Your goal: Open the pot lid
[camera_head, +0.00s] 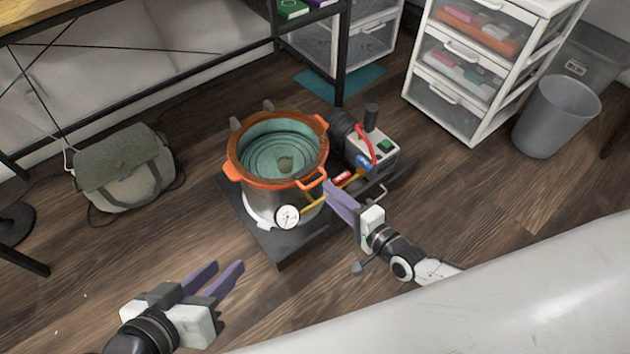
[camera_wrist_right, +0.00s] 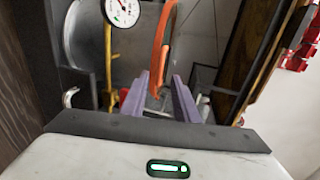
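The metal pot (camera_head: 265,200) stands on a dark base in the head view. Its top has a wide orange and brown rim (camera_head: 262,184), with a teal ringed surface inside; I cannot tell whether that is seen through a clear lid. An orange handle (camera_head: 313,181) sticks out at the rim's right front, and it also shows in the right wrist view (camera_wrist_right: 164,42). My right gripper (camera_head: 333,192) is beside this handle. In the right wrist view its purple fingers (camera_wrist_right: 158,88) are apart, with the handle's end between or just beyond them. My left gripper (camera_head: 222,273) is open and empty, well in front of the pot.
A pressure gauge (camera_head: 288,216) and a pump (camera_head: 372,150) with hoses crowd the pot's right side. A green bag (camera_head: 124,168) lies at left. White drawers (camera_head: 470,75) and a grey bin (camera_head: 556,117) stand at right. Floor between bag and pot is clear.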

